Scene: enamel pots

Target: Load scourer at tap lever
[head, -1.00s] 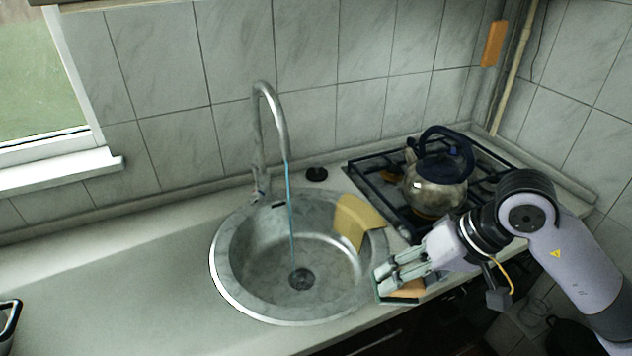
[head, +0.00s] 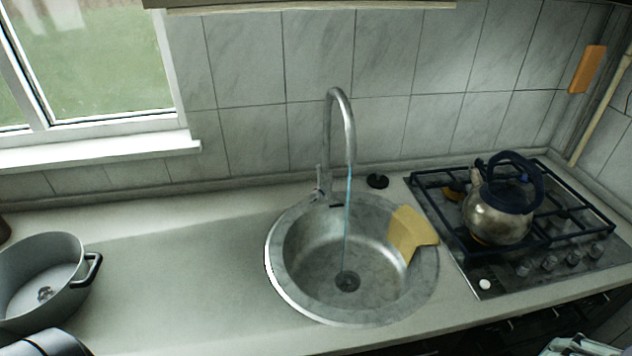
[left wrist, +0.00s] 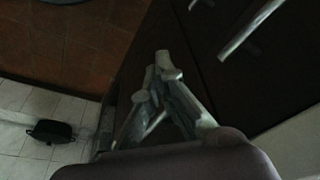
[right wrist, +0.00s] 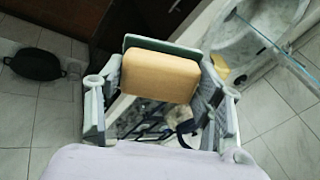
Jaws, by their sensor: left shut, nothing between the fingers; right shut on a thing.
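The scourer (right wrist: 160,75), an orange sponge with a green face, is clamped between the fingers of my right gripper (right wrist: 161,82) in the right wrist view. In the head view only part of the right gripper (head: 578,346) shows at the bottom right edge, and the scourer is out of sight. The tap lever (head: 319,182) stands at the left of the tap base, behind the sink; the tap (head: 340,110) runs a thin blue stream. My left gripper (left wrist: 162,72) is shut and empty in the left wrist view, in front of dark cabinet fronts.
The round sink (head: 283,285) has a yellow cloth (head: 411,232) over its right rim. A kettle (head: 497,212) stands on the hob (head: 500,283) to the right. A grey pot (head: 62,256) sits at the far left. Counter (head: 190,270) between pot and sink is clear.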

